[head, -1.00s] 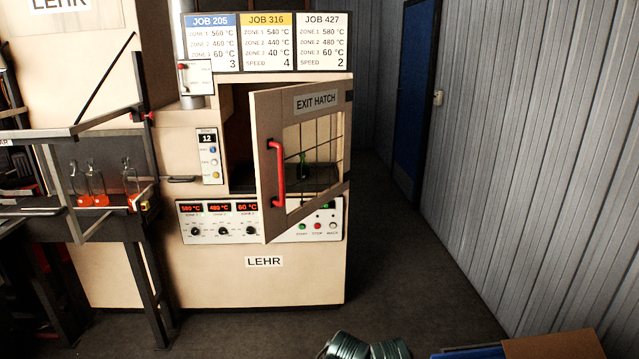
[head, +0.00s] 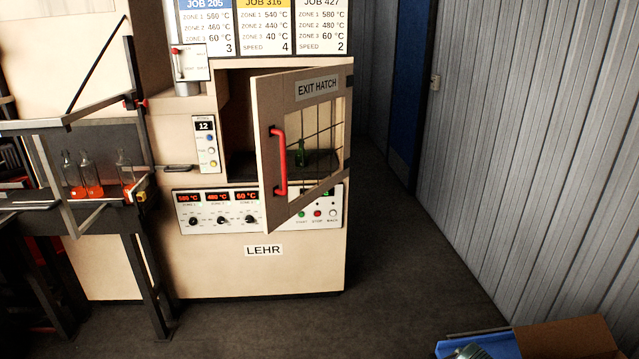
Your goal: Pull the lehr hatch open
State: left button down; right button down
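The exit hatch (head: 268,115) of the lehr (head: 230,268) stands partly open in the head view, swung out on hinges at its right edge. Its red handle (head: 279,160) is upright near its free left edge, and nothing touches it. The lehr chamber (head: 240,130) shows dark through the gap. A green bottle (head: 300,152) shows through the hatch's barred window.
A control panel (head: 180,221) runs below the hatch. Clear bottles with orange bases (head: 85,175) stand behind a metal-framed guard at left. An open cardboard box (head: 565,338) lies at bottom right. The floor (head: 400,270) before the lehr is clear.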

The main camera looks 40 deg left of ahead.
aim_at(274, 96)
jog(key=j+z, duration=0.25)
jog(key=j, duration=0.15)
jog(key=k+j+z, duration=0.1)
jog(key=j+z, duration=0.15)
jog(key=k+j+z, duration=0.2)
jog(key=j, duration=0.25)
jog(key=j+z, duration=0.25)
jog(key=j, duration=0.15)
jog(key=k+j+z, duration=0.25)
jog(key=k+j, duration=0.2)
jog(key=j, duration=0.2)
jog(key=k+j, duration=0.15)
jog(key=j, duration=0.25)
jog(key=k+j+z, duration=0.1)
jog(key=j, duration=0.3)
jog(key=k+j, duration=0.3)
jog(key=k+j+z, duration=0.1)
jog(key=j, duration=0.35)
jog(key=k+j, duration=0.3)
jog(key=j, duration=0.1)
